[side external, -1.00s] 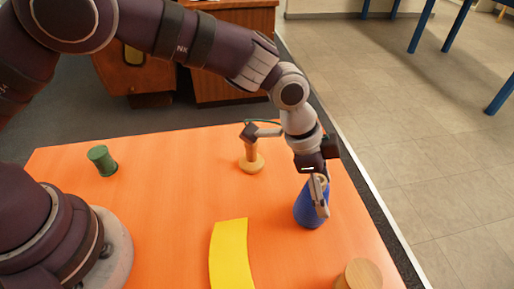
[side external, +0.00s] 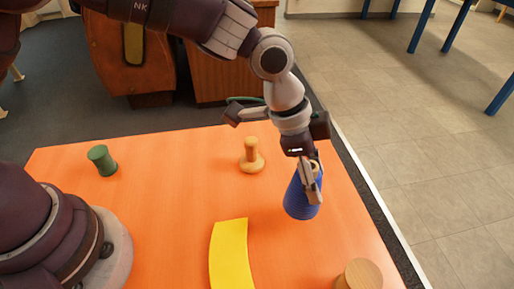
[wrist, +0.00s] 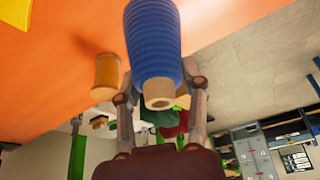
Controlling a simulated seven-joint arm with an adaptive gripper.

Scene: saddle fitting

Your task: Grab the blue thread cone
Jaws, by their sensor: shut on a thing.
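The blue thread cone (side external: 299,198) is in my gripper (side external: 312,180) at the right of the orange table in the side view. It leans slightly, and its base seems to be just above the tabletop. In the wrist view the ribbed blue cone (wrist: 153,40) points its pale hollow tip towards the camera. The fingers of my gripper (wrist: 160,92) lie on either side of the narrow end and are shut on it.
On the orange table (side external: 180,190) are a green spool (side external: 102,160), a wooden peg on a round base (side external: 251,157), a yellow curved strip (side external: 231,255) and a wooden round piece (side external: 361,275) near the front right.

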